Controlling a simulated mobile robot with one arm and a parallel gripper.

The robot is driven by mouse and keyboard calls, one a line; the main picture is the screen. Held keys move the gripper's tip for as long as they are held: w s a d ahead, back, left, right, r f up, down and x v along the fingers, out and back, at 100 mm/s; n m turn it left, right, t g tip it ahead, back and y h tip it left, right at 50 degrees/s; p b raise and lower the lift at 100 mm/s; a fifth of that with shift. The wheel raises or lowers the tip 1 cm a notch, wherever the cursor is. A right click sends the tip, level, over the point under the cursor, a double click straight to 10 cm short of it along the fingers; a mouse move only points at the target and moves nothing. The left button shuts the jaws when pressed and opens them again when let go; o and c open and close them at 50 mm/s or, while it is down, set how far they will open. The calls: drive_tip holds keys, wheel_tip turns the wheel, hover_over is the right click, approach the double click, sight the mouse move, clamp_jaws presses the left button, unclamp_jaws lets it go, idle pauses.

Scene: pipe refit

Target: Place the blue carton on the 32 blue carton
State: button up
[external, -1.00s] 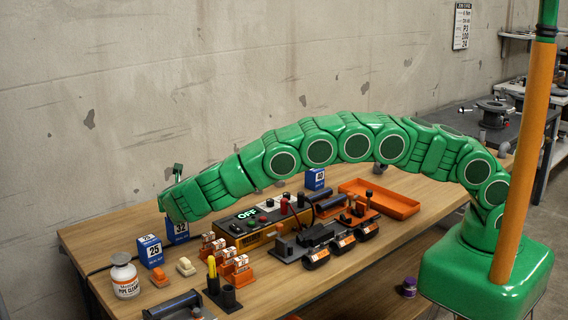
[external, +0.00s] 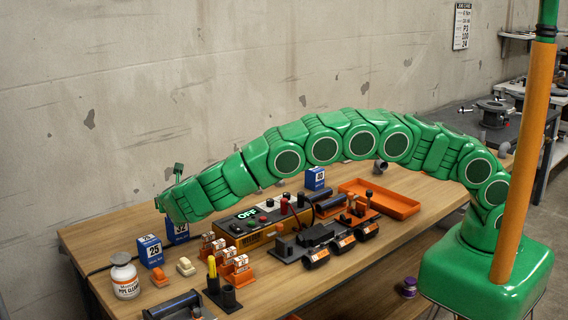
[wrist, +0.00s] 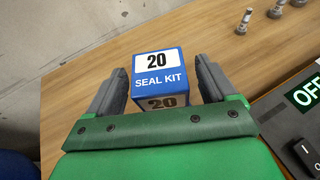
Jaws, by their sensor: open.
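In the wrist view, a blue-and-white carton (wrist: 160,78) marked 20 SEAL KIT stands on the bench between the two grey fingers of my gripper (wrist: 159,72). The gripper is open, with one finger on each side of the carton. Contact cannot be made out.
A control box (external: 262,222) with a lit OFF display lies to the right. Another blue carton (external: 315,179) and an orange tray (external: 390,203) are farther right.

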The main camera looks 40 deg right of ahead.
drive_tip(key=v, duration=0.9)
drive_tip(key=shift+s+r, duration=0.1)
